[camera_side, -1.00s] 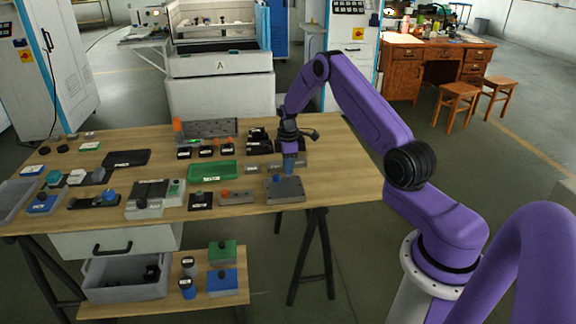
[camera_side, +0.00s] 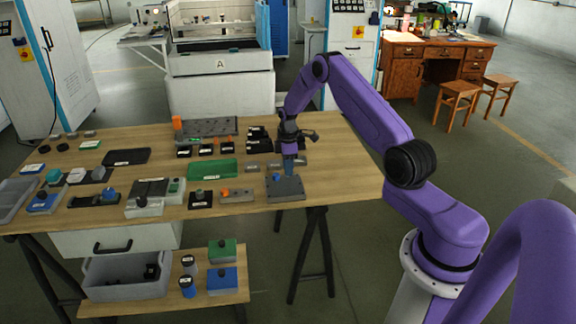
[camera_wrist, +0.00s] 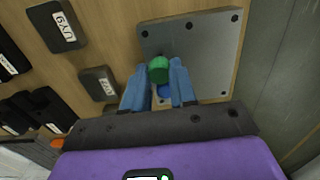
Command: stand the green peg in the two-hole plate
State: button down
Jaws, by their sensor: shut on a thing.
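My gripper (camera_wrist: 158,88) has blue fingers and is shut on the green peg (camera_wrist: 158,70), whose round green end shows between the fingertips in the wrist view. The grey plate (camera_wrist: 205,55) lies under the fingers, with small dark screws or holes near its edges. In the side view my gripper (camera_side: 289,169) is over the far part of the plate (camera_side: 291,190), and a blue part (camera_side: 276,177) stands on the plate. The peg's lower end and any hole beneath it are hidden.
Small grey labelled blocks (camera_wrist: 57,25) and (camera_wrist: 99,83) lie left of the plate in the wrist view. A green tray (camera_side: 212,170) and a grey block with an orange part (camera_side: 238,195) lie left of it in the side view. The tabletop right of the plate is clear.

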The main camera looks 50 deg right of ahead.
jog(key=shift+f, duration=0.8)
dwell(0.4)
jog(key=c, duration=0.8)
grip_release()
jog(key=shift+r, duration=3.45)
